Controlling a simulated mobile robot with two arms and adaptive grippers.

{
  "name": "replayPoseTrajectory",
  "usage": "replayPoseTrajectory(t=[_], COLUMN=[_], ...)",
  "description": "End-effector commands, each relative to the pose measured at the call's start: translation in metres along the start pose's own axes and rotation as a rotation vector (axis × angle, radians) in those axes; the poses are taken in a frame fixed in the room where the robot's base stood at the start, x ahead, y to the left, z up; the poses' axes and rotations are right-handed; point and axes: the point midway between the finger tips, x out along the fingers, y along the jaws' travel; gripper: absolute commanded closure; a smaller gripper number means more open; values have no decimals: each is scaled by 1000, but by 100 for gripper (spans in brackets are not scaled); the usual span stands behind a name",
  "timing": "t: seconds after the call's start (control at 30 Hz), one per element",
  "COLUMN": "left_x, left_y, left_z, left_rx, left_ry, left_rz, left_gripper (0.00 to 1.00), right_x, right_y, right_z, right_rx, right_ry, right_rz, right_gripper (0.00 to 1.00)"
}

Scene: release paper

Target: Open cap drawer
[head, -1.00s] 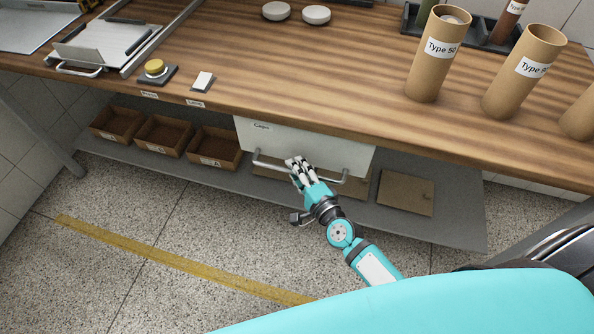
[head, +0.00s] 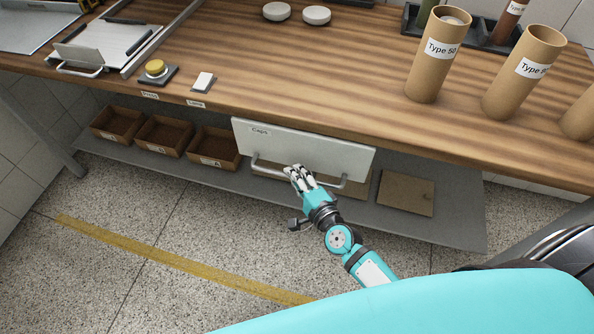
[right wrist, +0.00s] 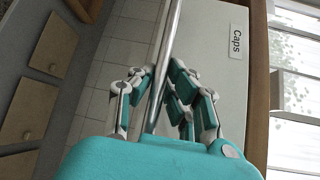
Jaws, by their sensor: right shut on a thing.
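The white cap drawer (head: 305,147), labelled "Caps", sits under the front edge of the wooden table. It stands slightly out from the table edge. Its metal bar handle (head: 272,167) runs along the lower front. My right gripper (head: 298,174) is shut on the handle, near its middle. In the right wrist view, the handle (right wrist: 168,50) passes between the fingers of the gripper (right wrist: 158,92), and the drawer front (right wrist: 205,60) with its label is beside it. The inside of the drawer is hidden. My left gripper is not in view.
Several open brown boxes (head: 165,135) stand on the grey shelf (head: 455,215) below the table (head: 330,75). A flat brown panel (head: 405,193) lies to the right. Cardboard tubes (head: 437,60) stand on the table. The floor in front is clear.

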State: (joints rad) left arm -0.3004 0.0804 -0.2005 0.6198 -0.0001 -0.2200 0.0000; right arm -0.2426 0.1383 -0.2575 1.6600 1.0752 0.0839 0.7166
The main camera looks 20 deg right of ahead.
Motion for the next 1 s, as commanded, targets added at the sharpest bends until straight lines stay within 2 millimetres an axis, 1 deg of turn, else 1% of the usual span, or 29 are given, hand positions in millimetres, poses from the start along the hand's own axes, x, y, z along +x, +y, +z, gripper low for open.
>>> replayPoseTrajectory(t=[0.03, 0.17, 0.5, 0.7, 0.9, 1.0], left_x=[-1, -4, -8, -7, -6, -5], left_y=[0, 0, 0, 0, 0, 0], left_z=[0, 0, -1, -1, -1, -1], left_rx=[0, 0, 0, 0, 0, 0], left_ry=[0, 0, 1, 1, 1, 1], left_rz=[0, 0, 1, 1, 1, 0], left_gripper=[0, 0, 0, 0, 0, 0], right_x=[-7, -26, -90, -123, -147, -155], right_y=[6, 12, 31, 40, 47, 49], right_z=[6, 24, 87, 121, 145, 152], right_rx=[-3, -2, -2, -3, -5, -5], right_ry=[-2, -3, -4, -4, -4, -3], right_rz=[12, 15, 16, 16, 16, 15], right_gripper=[100, 100, 100, 100, 100, 100])
